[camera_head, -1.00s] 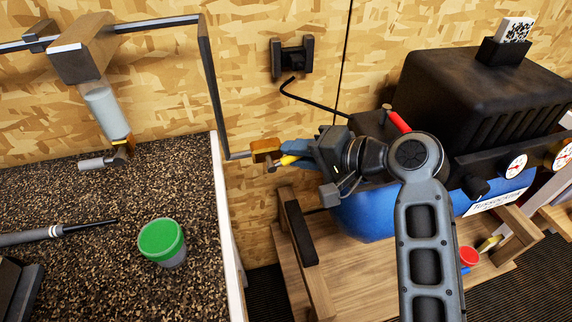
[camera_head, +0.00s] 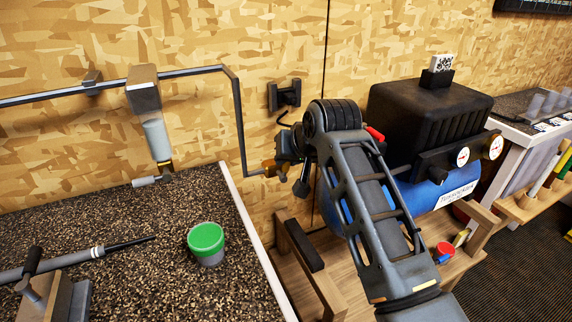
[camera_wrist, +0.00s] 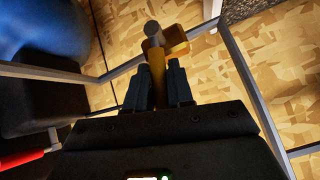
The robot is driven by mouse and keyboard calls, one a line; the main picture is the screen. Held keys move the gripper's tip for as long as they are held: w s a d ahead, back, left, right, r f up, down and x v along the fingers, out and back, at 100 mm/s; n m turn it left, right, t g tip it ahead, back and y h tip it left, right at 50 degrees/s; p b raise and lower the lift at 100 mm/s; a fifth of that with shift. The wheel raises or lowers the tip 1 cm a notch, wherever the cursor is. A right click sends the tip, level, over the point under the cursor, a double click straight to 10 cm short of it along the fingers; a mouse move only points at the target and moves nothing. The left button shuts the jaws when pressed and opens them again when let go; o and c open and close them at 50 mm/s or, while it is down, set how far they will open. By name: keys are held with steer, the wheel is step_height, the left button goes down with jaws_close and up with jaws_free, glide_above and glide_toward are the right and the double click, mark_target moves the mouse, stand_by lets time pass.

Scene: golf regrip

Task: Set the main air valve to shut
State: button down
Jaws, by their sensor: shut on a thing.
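The main air valve (camera_head: 267,168) is a brass-coloured body at the end of the grey wall pipe, just right of the bench corner. In the wrist view the brass valve body (camera_wrist: 172,44) is at the top middle, with a grey round stem beside it. My gripper (camera_wrist: 158,84) has its two dark fingers closed around the valve's yellow-orange lever (camera_wrist: 157,65), which runs down between them. In the head view my gripper (camera_head: 282,160) is at the valve's right side. My wrist and arm hide the lever there, so its angle to the pipe is hard to tell.
The blue compressor tank (camera_head: 446,190) with its black cover (camera_head: 428,118) stands right of my arm. A black wall bracket (camera_head: 285,96) is above the valve.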

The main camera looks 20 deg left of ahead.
steer(key=shift+s+a+r+n+t+h+p, duration=0.1)
steer(key=shift+s+a+n+t+h+p, duration=0.4)
steer(key=shift+s+t+h, duration=0.15)
steer(key=shift+w, duration=0.1)
steer(key=c, duration=1.1)
jaws_free()
steer(key=shift+d, duration=0.1)
steer(key=v, duration=0.7)
steer(key=shift+s+r+b, duration=0.2)
steer(key=shift+s+b, duration=0.1)
steer(key=shift+b, duration=0.1)
steer(key=shift+d, duration=0.1)
